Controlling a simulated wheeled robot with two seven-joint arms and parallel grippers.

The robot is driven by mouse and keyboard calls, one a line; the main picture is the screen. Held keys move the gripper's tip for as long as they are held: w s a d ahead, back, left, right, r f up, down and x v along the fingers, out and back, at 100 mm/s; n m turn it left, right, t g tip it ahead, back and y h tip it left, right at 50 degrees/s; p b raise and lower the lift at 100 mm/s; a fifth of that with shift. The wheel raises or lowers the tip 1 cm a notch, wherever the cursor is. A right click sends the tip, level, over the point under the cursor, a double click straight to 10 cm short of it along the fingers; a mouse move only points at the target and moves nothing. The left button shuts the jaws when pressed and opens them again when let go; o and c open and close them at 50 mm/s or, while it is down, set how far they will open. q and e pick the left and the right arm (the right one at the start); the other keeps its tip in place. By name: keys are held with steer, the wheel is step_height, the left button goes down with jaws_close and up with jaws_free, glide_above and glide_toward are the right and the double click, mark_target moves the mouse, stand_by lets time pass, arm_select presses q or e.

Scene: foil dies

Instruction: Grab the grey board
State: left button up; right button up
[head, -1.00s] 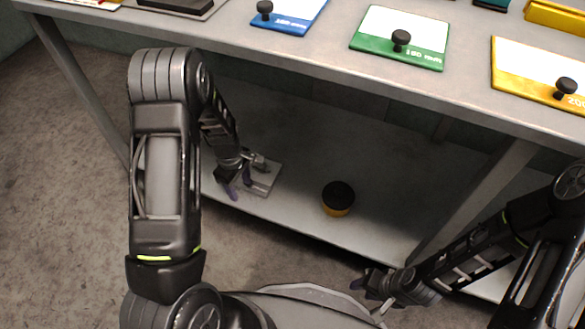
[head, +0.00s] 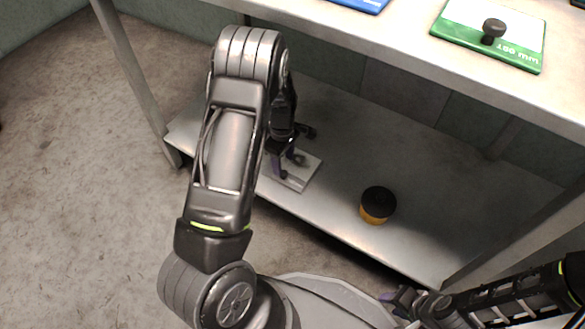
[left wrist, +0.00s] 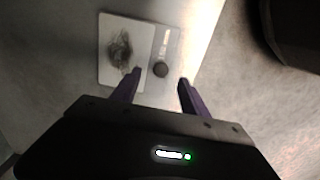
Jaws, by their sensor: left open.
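The grey board (head: 303,174) lies flat on the lower shelf near its front left edge, partly hidden by my left gripper in the head view. In the left wrist view the grey board (left wrist: 147,88) shows a pale panel with a dark smudge, a grey strip and a round dark knob (left wrist: 160,70). My left gripper (head: 288,168) is open over the board. In the left wrist view its purple fingers (left wrist: 160,76) are apart, with the knob between and just beyond their tips. My right gripper (head: 402,300) is low at the front right, its jaws too small to judge.
A yellow tub with a black lid (head: 377,205) stands on the lower shelf (head: 425,200), right of the board. The tabletop (head: 400,40) overhangs it, with a green board (head: 490,35) and a blue board (head: 362,3) on top. A table leg (head: 140,80) stands left.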

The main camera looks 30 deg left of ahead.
mark_target(283, 173)
arm_select(q)
step_height(283, 173, down, 4)
steer(key=b, duration=0.3)
steer(key=shift+s+f, duration=0.15)
steer(key=shift+f, duration=0.45)
steer(key=shift+c, duration=0.2)
jaws_close()
stand_by(0.4)
